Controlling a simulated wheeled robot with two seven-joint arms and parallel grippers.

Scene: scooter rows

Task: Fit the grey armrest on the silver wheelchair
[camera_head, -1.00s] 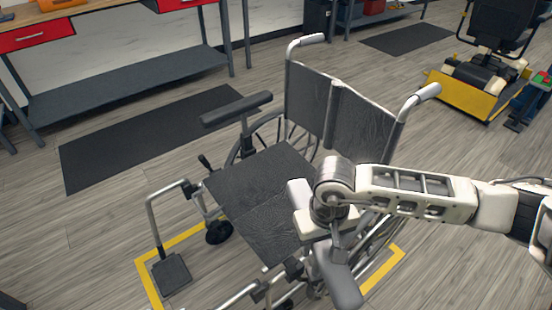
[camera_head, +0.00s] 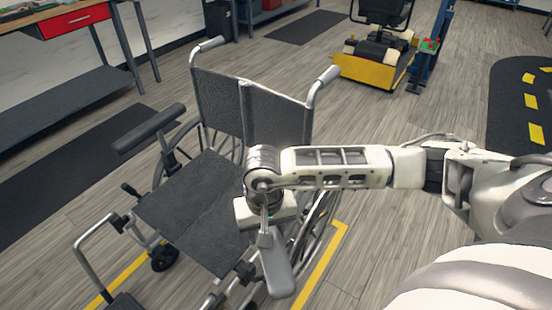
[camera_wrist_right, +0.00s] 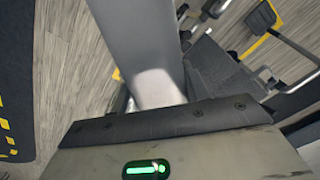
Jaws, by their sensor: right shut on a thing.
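The silver wheelchair (camera_head: 200,215) stands in the middle left of the head view, with a dark seat and backrest. A dark armrest (camera_head: 148,128) sits on its far left side. My right gripper (camera_head: 265,232) is shut on the grey armrest (camera_head: 277,272) and holds it over the chair's near right side. The armrest pad hangs toward the picture's bottom; I cannot tell whether it touches the frame. In the right wrist view the armrest (camera_wrist_right: 145,50) runs up from the gripper finger (camera_wrist_right: 150,122), with the seat (camera_wrist_right: 215,68) behind it. My left gripper is not in view.
Yellow floor tape (camera_head: 322,262) marks the spot around the wheelchair. A workbench (camera_head: 75,20) with a red drawer stands at the upper left beside a dark mat (camera_head: 70,165). A yellow-based scooter (camera_head: 372,68) stands at the back. Open floor lies right of the chair.

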